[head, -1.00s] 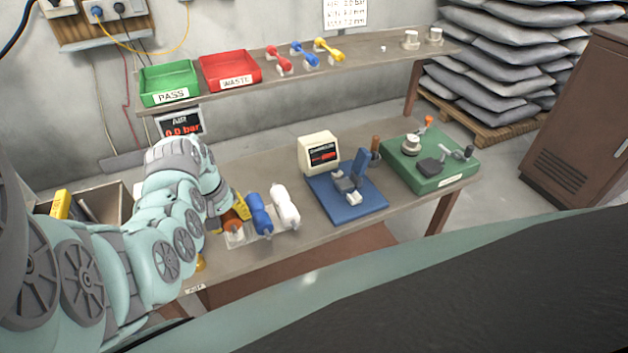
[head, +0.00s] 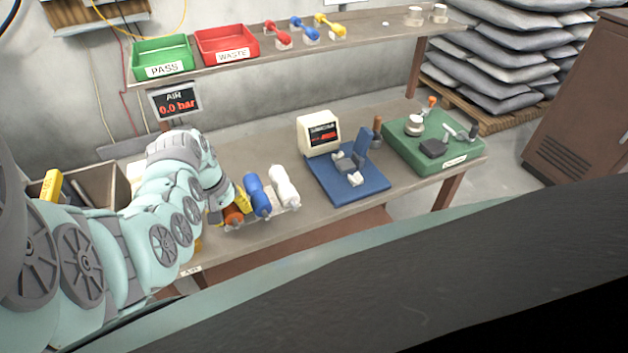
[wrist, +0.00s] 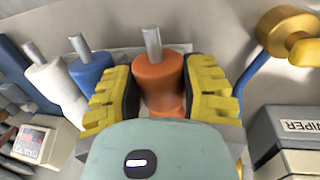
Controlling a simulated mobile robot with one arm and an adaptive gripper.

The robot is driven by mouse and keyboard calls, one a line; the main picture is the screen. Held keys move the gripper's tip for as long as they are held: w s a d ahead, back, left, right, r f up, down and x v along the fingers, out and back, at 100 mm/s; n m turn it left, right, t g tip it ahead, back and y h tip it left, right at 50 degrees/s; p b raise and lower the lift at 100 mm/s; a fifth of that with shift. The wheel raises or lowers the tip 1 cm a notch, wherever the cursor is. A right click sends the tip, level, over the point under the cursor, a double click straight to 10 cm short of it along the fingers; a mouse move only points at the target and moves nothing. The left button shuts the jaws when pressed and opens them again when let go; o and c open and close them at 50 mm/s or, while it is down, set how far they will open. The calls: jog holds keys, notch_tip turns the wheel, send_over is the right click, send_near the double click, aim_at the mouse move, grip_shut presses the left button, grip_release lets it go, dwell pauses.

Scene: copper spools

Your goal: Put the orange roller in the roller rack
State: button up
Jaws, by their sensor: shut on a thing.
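The orange roller (wrist: 160,82) is between the two yellow-padded fingers of my gripper (wrist: 160,95), which is shut on it. Its metal shaft end points away at the top of the wrist view. In the head view the orange roller (head: 232,216) shows at the left end of the roller rack (head: 290,209), mostly hidden by my gripper (head: 230,208). The blue roller (head: 257,194) and the white roller (head: 284,186) lie in the rack beside it. I cannot tell whether the orange roller is fully seated in the rack.
A blue fixture (head: 350,185) with a cream display (head: 318,133) stands right of the rack. A green station (head: 430,150) is further right. A shelf above holds green (head: 162,58) and red (head: 226,45) bins. A grey bin (head: 100,190) is at left.

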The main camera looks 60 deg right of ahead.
jog(key=shift+f, duration=0.1)
dwell(0.5)
jog(key=o, duration=1.3)
jog(key=shift+w+a+r, duration=0.15)
jog(key=shift+a+r, duration=0.05)
jog(key=shift+r, duration=1.05)
jog(key=shift+w+a+r, duration=0.1)
jog(key=shift+a+r, duration=0.1)
jog(key=shift+r, duration=1)
jog(key=shift+w+a+r, duration=0.15)
jog(key=shift+a+r, duration=0.05)
jog(key=shift+r, duration=1.05)
